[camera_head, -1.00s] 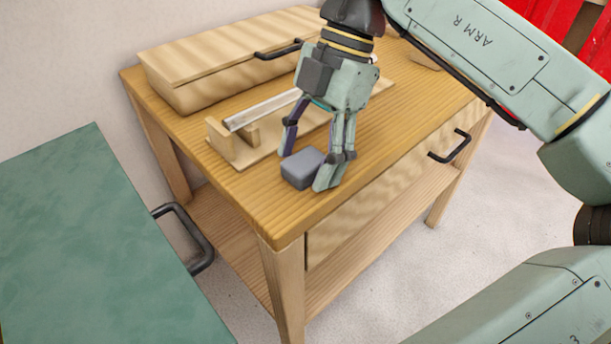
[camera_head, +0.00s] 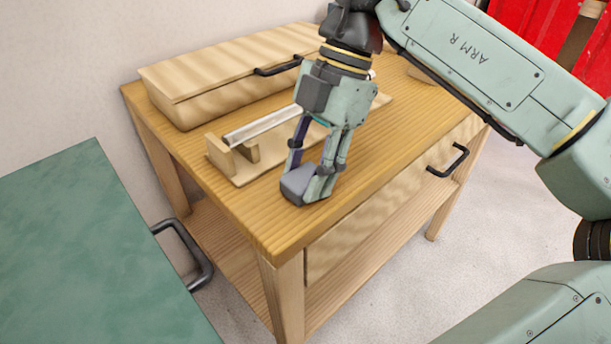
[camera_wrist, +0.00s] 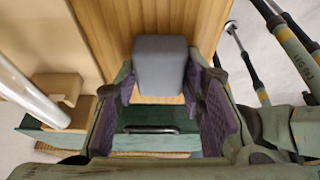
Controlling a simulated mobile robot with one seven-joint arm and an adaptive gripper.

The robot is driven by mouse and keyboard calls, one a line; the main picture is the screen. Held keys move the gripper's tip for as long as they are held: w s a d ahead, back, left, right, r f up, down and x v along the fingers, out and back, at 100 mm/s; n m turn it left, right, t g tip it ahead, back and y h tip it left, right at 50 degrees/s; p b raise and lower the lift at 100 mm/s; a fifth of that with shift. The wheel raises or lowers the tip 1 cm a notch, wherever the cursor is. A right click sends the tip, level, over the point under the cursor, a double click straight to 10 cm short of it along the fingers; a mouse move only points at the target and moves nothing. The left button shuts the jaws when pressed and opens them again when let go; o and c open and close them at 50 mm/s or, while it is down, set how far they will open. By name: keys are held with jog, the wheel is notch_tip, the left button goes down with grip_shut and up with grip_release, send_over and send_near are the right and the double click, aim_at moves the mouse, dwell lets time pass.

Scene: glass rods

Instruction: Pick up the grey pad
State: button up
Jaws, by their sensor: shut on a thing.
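The grey pad (camera_head: 295,184) is a small block with rounded edges near the front edge of the wooden table (camera_head: 228,205). My gripper (camera_head: 311,178) points down and is shut on it, one finger on each side. In the wrist view the pad (camera_wrist: 160,62) sits between the fingertips (camera_wrist: 160,84). The nearer finger hides part of the pad in the head view. The pad looks to be at the tabletop; I see no clear gap beneath it.
A glass rod (camera_head: 262,128) lies in a wooden holder (camera_head: 218,152) just behind my gripper. A lidded wooden box (camera_head: 215,80) with a black handle stands at the back. A green cabinet top (camera_head: 85,240) is at the left. The tabletop right of my gripper is clear.

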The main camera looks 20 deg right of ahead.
aim_at(307, 173)
jog(key=shift+r, duration=0.1)
notch_tip(307, 173, up, 18)
jog(key=p, duration=1.5)
jog(key=o, duration=0.4)
jog(key=shift+c, duration=0.2)
jog(key=c, duration=0.5)
